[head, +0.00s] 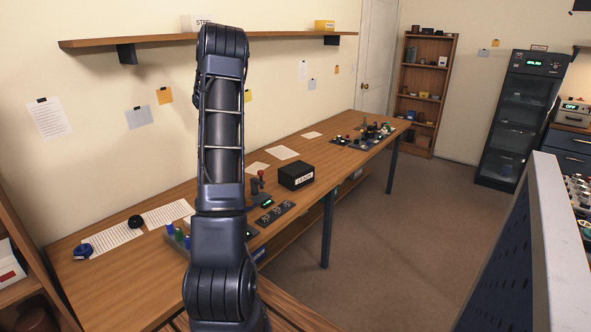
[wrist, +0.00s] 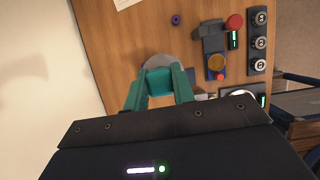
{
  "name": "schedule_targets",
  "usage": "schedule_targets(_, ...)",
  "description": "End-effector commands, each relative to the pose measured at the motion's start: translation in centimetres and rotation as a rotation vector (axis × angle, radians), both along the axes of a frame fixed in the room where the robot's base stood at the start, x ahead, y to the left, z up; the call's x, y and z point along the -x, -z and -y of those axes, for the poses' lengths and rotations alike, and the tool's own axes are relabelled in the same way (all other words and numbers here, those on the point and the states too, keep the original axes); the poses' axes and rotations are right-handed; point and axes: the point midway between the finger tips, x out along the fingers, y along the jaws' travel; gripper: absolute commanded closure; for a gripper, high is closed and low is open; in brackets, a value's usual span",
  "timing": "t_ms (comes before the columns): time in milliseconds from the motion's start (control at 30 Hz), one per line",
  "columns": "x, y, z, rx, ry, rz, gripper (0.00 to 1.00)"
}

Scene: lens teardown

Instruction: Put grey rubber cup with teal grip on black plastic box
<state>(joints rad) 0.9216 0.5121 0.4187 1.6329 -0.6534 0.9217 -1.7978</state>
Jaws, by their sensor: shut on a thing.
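My gripper (wrist: 158,79) shows in the wrist view with its two green fingers closed on the teal grip of the grey rubber cup (wrist: 157,60). The cup's round grey rim shows just beyond the fingertips, over the wooden bench. I cannot tell whether it touches the bench. In the head view my arm covers the gripper and the cup. The black plastic box (head: 296,177), with a white label, sits on the bench to the right of my arm. I do not make out the box in the wrist view.
The bench (head: 110,275) runs along the wall. A device with a red knob (head: 261,174) stands left of the box; it also shows in the wrist view (wrist: 235,22). Coloured vials (head: 178,234) stand by my arm. Papers (head: 283,152) lie behind the box, and small parts (head: 370,135) crowd the far end.

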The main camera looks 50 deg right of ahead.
Motion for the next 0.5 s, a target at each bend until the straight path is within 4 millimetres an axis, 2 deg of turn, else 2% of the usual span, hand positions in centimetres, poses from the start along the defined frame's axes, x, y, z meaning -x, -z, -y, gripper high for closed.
schedule_targets(33, 1.0, -0.4, 2.4, 0.000, 0.010, 0.003, 0.98)
schedule_targets(100, 2.2, -0.9, 5.2, -0.001, 0.012, 0.002, 0.98)
schedule_targets(267, 5.5, -2.0, 11.3, 0.001, 0.017, 0.005, 0.98)
schedule_targets(500, 11.5, -3.7, 19.8, 0.008, 0.026, 0.006, 0.98)
